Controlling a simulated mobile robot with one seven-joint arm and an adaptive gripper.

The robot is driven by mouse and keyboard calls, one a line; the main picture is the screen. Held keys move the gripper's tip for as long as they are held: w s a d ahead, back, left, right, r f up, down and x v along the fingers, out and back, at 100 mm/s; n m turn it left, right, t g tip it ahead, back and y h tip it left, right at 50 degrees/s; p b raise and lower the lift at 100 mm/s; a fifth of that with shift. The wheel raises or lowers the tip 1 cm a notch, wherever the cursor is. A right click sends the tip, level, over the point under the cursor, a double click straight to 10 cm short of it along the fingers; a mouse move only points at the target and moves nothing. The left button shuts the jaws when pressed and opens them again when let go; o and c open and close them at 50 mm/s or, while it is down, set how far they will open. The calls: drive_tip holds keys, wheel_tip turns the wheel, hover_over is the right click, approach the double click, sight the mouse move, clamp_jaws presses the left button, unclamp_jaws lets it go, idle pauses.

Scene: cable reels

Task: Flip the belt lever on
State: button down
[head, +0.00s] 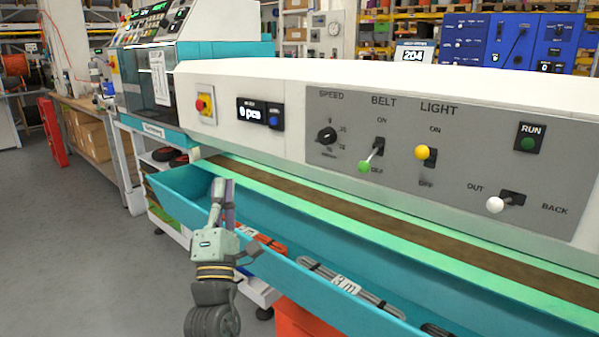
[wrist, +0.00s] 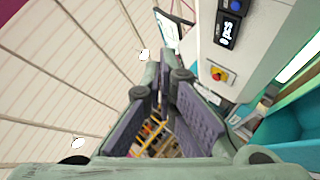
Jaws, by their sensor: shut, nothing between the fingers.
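The belt lever (head: 366,165) is on the grey control panel, under the word BELT in the head view. Its green knob hangs low, by the OFF mark, and its stem slants down and left from a dark slot. My gripper (head: 223,184) is left of the panel and lower, over the teal trough, apart from the lever. Its fingers point up and look closed with nothing held. In the wrist view my gripper (wrist: 165,72) points toward the ceiling; the belt lever is not in that view.
On the grey panel (head: 350,100) are a speed dial (head: 327,135), a yellow-knobbed light lever (head: 422,152), a white-knobbed OUT/BACK lever (head: 496,204) and a green RUN button (head: 528,143). A red stop button (head: 201,105) is left. The teal trough (head: 300,245) holds cable bundles.

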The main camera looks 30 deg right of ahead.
sight(370, 158)
drive_tip(key=s+d+f+g+h, duration=0.2)
drive_tip(key=d, duration=0.4)
drive_tip(key=s+d+f+n+g+h, duration=0.1)
drive_tip(key=s+d+f+g+h, duration=0.1)
drive_tip(key=d, duration=0.5)
drive_tip(key=s+d+f+g+h, duration=0.2)
drive_tip(key=d+f+g+h, duration=0.1)
drive_tip(key=d, duration=0.4)
drive_tip(key=shift+s+d+f+g+h, duration=0.15)
drive_tip(key=shift+d+f+g+h, duration=0.1)
drive_tip(key=shift+f+g+h, duration=0.2)
drive_tip(key=shift+r, duration=0.2)
drive_tip(key=w+d+r+p, duration=0.2)
drive_tip(key=d+r+p, duration=0.3)
drive_tip(key=d+r, duration=0.1)
drive_tip(key=shift+r, duration=0.4)
